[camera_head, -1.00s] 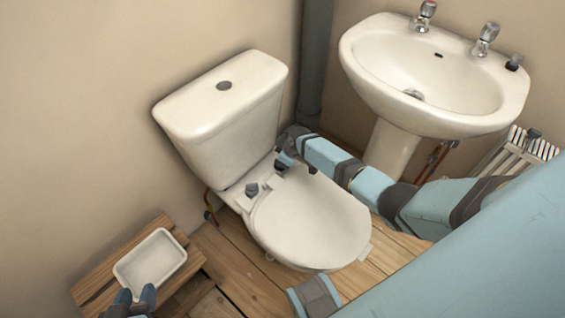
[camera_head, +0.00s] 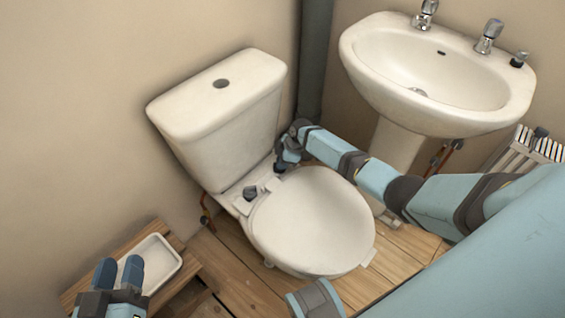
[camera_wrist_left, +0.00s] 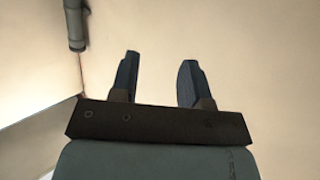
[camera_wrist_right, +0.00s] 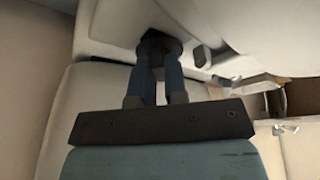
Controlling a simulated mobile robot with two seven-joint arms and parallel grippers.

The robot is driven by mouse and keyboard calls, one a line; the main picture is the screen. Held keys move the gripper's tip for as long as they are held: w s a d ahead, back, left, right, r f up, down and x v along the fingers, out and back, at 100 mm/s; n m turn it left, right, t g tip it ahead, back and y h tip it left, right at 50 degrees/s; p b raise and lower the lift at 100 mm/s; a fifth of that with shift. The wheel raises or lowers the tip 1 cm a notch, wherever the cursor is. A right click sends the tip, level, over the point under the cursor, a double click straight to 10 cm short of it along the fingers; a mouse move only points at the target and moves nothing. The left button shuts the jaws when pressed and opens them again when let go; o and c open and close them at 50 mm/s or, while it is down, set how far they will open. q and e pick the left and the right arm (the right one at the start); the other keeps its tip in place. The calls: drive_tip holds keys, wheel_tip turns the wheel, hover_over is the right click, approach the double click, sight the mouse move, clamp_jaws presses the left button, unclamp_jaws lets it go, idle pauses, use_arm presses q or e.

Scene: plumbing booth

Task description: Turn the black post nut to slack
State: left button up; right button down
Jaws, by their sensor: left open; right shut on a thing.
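The toilet (camera_head: 312,220) stands in the middle of the head view, its lid down. Two dark post fittings sit at the back of the seat: the left one (camera_head: 250,193) is free, and the right one is at my right gripper (camera_head: 284,160). In the right wrist view my right gripper (camera_wrist_right: 160,60) is shut on a black post nut (camera_wrist_right: 158,42), its fingers pointing to it. The gripper partly hides the nut in the head view. My left gripper (camera_head: 120,270) is open and empty over a white tray. In the left wrist view its fingers (camera_wrist_left: 158,80) are apart against plain wall.
The white tray (camera_head: 172,265) rests on a wooden stool (camera_head: 78,292) at lower left. The cistern (camera_head: 220,110) rises behind the seat. A washbasin (camera_head: 440,75) on a pedestal stands at right, beside a radiator (camera_head: 520,150). A grey pipe (camera_head: 313,60) runs up the corner.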

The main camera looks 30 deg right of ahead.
drive_tip(key=shift+s+f, duration=0.2)
drive_tip(key=shift+f, duration=0.05)
drive_tip(key=c, duration=1.1)
unclamp_jaws()
drive_tip(key=shift+c, duration=0.2)
drive_tip(key=shift+w, duration=0.1)
drive_tip(key=shift+r, duration=0.15)
drive_tip(key=shift+d+r, duration=0.1)
drive_tip(key=shift+r, duration=0.2)
use_arm(q)
drive_tip(key=s+a+f+g+y+p, duration=0.2)
drive_tip(key=a+f+g+p, duration=0.1)
drive_tip(key=f, duration=0.4)
drive_tip(key=shift+s+a+f+g+y+p, duration=0.3)
drive_tip(key=shift+a+g+p, duration=0.1)
drive_tip(key=shift+p, duration=0.5)
use_arm(e)
drive_tip(key=v, duration=1.3)
use_arm(q)
drive_tip(key=shift+w+r, duration=0.1)
